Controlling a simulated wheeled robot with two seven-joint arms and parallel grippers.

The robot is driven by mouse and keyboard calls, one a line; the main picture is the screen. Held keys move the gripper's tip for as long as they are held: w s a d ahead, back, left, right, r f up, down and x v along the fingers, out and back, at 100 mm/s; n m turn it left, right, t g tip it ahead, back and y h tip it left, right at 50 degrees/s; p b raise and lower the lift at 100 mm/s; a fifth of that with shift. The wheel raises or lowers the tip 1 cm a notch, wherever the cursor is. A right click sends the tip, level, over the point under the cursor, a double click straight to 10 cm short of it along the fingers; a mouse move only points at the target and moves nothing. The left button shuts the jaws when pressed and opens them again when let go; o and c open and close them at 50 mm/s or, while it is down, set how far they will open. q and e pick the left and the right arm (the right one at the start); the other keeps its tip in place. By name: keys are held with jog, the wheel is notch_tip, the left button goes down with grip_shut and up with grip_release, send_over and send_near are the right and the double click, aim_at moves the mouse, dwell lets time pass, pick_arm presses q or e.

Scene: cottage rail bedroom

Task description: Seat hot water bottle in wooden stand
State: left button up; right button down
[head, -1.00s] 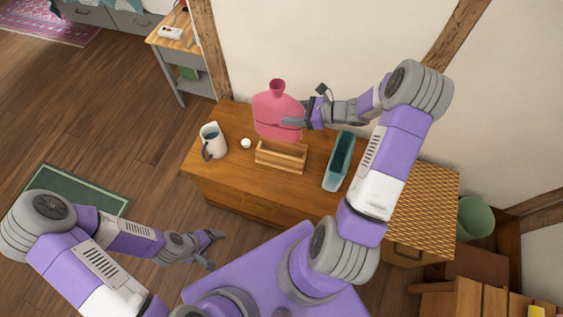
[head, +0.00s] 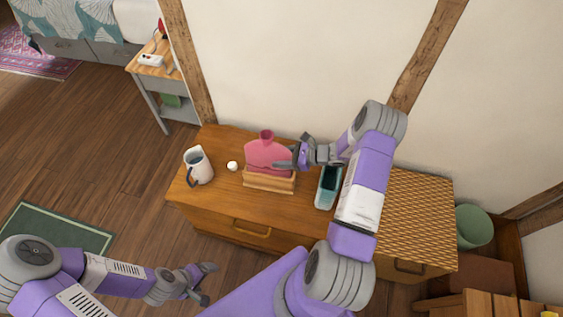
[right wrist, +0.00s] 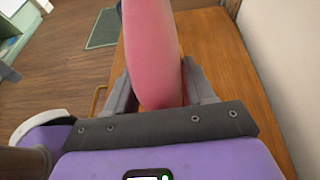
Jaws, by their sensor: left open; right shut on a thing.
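The pink hot water bottle (head: 267,153) stands upright at the wooden stand (head: 268,184) on the dresser top, its lower edge hidden behind the stand's front. I cannot tell whether it rests on the stand's bottom. My right gripper (head: 291,163) is shut on the bottle's right side. In the right wrist view the bottle (right wrist: 152,55) is between the fingers (right wrist: 158,92), and the stand is not visible. My left gripper (head: 208,281) is open and empty, low at the left, away from the dresser.
A white-and-blue mug (head: 199,168) and a small white ball-like item (head: 232,166) are left of the stand. A teal bin (head: 328,188) is close on its right, partly under my right arm. The wall is behind the dresser (head: 215,205).

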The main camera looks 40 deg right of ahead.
notch_tip(320, 180, down, 3)
jog(key=shift+r, duration=0.2)
jog(key=shift+f+b, duration=0.15)
jog(key=shift+b, duration=0.25)
jog(key=shift+c, duration=2)
grip_release()
jog(key=p+v, duration=0.2)
jog(key=v, duration=1)
jog(key=shift+r, duration=0.25)
jog(key=shift+p, duration=0.3)
